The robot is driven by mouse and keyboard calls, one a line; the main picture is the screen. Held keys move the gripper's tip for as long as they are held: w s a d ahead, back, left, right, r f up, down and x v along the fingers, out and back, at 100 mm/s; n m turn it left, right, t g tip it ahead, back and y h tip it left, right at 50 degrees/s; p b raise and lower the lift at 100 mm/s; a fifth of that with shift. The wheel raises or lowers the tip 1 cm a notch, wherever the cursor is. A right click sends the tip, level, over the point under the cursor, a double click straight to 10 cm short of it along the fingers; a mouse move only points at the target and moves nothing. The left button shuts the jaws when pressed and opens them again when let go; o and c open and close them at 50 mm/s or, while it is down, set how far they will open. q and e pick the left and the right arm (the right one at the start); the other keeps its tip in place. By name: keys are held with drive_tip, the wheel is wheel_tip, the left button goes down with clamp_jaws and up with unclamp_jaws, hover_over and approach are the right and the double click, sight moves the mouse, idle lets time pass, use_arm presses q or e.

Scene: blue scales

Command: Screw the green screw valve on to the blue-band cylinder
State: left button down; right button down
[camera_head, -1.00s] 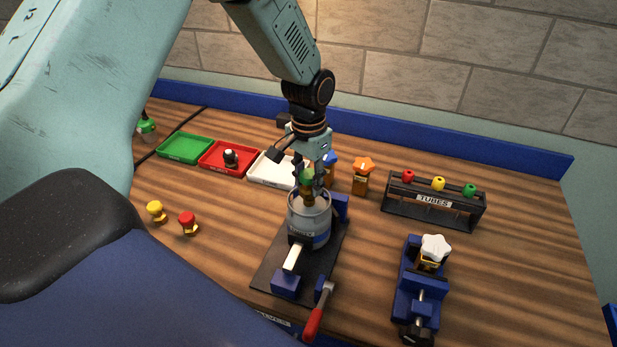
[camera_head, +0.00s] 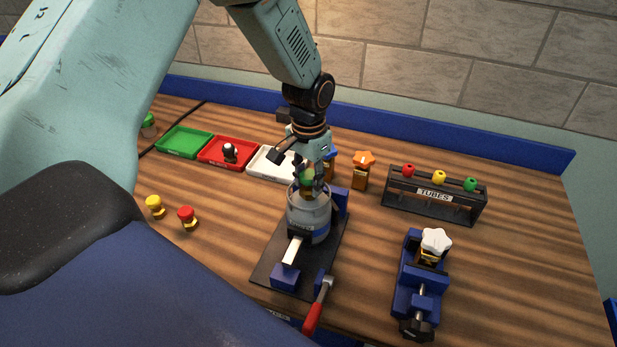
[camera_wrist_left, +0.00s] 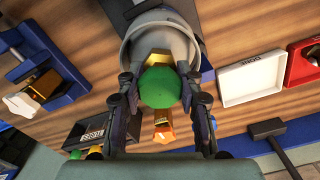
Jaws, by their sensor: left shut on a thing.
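The green screw valve (camera_wrist_left: 160,87) is between the fingers of my left gripper (camera_head: 313,178), which is shut on it. The valve shows only partly in the head view (camera_head: 307,178). Its brass body sits at the top opening of the grey cylinder with the blue band (camera_head: 308,216), which stands upright in a clamp on a dark base plate. In the left wrist view the cylinder's collar (camera_wrist_left: 190,45) surrounds the brass part. I cannot tell how deep the valve is seated. My right gripper is not in view.
A clamp with a red handle (camera_head: 314,315) holds the cylinder. A blue vise (camera_head: 417,290) with a white-topped valve stands right. Green (camera_head: 184,143), red (camera_head: 214,152) and white (camera_head: 262,167) trays lie behind. A tubes rack (camera_head: 434,196) stands back right. Yellow and red valves (camera_head: 187,217) stand left.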

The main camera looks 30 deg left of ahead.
sight(308, 175)
use_arm(q)
drive_tip(key=shift+f, duration=0.1)
drive_tip(key=c, duration=0.8)
unclamp_jaws()
wheel_tip(308, 175, up, 12)
drive_tip(key=shift+s, duration=0.1)
idle(0.8)
